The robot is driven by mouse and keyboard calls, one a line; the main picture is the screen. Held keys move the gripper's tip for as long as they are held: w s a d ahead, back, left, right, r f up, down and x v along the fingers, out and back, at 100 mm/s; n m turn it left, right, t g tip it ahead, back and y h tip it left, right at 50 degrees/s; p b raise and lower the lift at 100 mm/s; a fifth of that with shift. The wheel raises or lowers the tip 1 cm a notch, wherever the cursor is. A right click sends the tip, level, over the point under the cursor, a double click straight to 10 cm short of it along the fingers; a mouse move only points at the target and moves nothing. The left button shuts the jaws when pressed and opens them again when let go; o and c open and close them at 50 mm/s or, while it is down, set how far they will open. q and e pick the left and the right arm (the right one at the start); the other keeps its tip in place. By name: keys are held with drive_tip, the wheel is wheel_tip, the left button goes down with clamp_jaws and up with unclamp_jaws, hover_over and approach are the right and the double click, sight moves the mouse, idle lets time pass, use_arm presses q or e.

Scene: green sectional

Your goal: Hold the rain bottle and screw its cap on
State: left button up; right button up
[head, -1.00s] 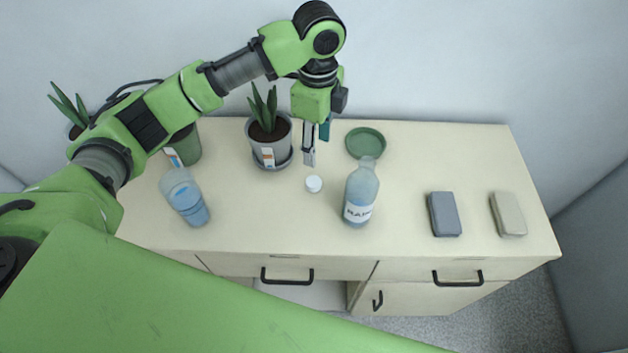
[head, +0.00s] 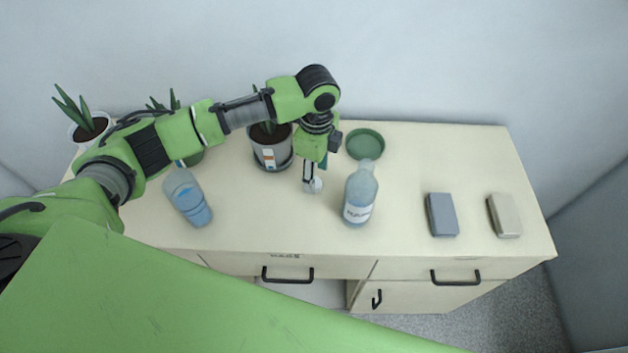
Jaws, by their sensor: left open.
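The rain bottle (head: 359,195) stands upright on the cabinet top, clear with blue liquid and a white label, its neck uncapped. The small white cap (head: 316,186) lies on the top to the left of the bottle. My left gripper (head: 311,186) points down right at the cap, open, with a finger in front of part of it. I cannot tell whether the fingers touch the cap. My right gripper is not in view.
A blue-filled clear container (head: 188,199) stands at the left. A potted plant (head: 271,152) and a green saucer (head: 365,144) are at the back. A blue-grey block (head: 442,214) and a beige block (head: 504,215) lie at the right. The front middle is clear.

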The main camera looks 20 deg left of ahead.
sight(316, 180)
use_arm(q)
drive_tip(key=shift+f, duration=1.5)
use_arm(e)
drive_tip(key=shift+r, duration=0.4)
use_arm(q)
drive_tip(key=c, duration=0.8)
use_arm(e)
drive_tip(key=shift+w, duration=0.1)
use_arm(q)
drive_tip(key=shift+r, duration=0.15)
drive_tip(key=shift+r, duration=0.65)
drive_tip(key=s+d+r, duration=0.1)
drive_tip(key=s+r, duration=0.2)
drive_tip(key=s, duration=0.1)
drive_tip(key=s+d+r+b, duration=0.1)
drive_tip(key=s+r, duration=0.3)
drive_tip(key=s, duration=0.1)
drive_tip(key=s+d+r+b, duration=0.1)
drive_tip(key=s+d+r, duration=0.1)
drive_tip(key=s+r, duration=0.2)
drive_tip(key=shift+s+r, duration=0.25)
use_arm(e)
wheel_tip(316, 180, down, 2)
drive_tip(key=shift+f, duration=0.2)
